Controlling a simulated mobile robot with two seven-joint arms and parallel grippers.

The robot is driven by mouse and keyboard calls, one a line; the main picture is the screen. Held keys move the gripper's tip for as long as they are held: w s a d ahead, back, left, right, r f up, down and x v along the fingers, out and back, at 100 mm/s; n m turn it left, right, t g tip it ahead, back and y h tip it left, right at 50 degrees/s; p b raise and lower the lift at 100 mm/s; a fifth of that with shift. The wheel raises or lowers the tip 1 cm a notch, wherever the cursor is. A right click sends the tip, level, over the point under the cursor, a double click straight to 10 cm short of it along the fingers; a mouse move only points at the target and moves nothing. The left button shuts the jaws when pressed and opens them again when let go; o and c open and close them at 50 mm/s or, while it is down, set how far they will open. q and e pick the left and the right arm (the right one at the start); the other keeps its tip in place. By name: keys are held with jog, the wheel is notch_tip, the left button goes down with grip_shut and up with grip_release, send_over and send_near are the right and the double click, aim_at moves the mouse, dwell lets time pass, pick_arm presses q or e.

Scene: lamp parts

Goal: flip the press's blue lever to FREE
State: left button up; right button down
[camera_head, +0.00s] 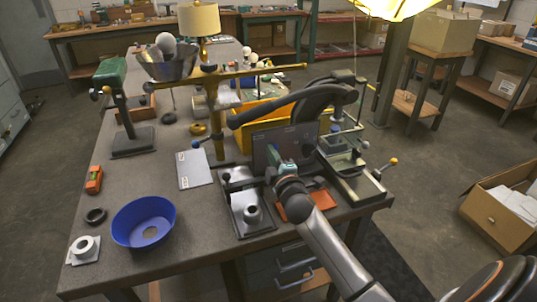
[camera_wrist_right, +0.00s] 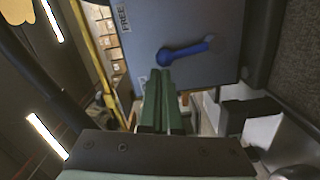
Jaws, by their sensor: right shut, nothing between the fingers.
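The press's grey panel (camera_head: 285,142) stands at the table's right front, and the panel (camera_wrist_right: 225,20) fills the upper middle of the right wrist view. The blue lever (camera_wrist_right: 185,51) is on it. Its round pivot is at the left and its arm points right and slightly up in that view. A white FREE label (camera_wrist_right: 123,18) is at the panel's upper left edge. A second small label (camera_wrist_right: 142,83) is lower left. My right gripper (camera_wrist_right: 163,75), with green fingers, is shut and empty, its tips below and apart from the lever. It also shows in front of the panel (camera_head: 274,155).
A black curved handle (camera_head: 280,108) arches over the panel. A yellow bin (camera_head: 252,110) stands behind. A blue bowl (camera_head: 144,221) is at left.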

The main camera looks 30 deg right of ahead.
jog(key=d+m, duration=0.1)
jog(key=m+p, duration=0.1)
jog(key=shift+s+d+r+m+p, duration=0.15)
jog(key=shift+d+r+m+p, duration=0.15)
jog(key=shift+d, duration=0.1)
jog(key=d+m, duration=0.1)
jog(key=m+p, duration=0.1)
jog(key=shift+s+d+m, duration=0.2)
jog(key=shift+d+m, duration=0.1)
jog(key=shift+d, duration=0.05)
pick_arm(q)
jog(key=r, duration=0.3)
jog(key=shift+d+r, duration=0.2)
jog(key=shift+r, duration=0.2)
pick_arm(e)
jog(key=shift+s+d+f, duration=0.1)
jog(key=shift+d, duration=0.2)
jog(key=shift+d, duration=0.1)
pick_arm(q)
jog(key=shift+r+p, duration=0.15)
jog(key=shift+p, duration=0.25)
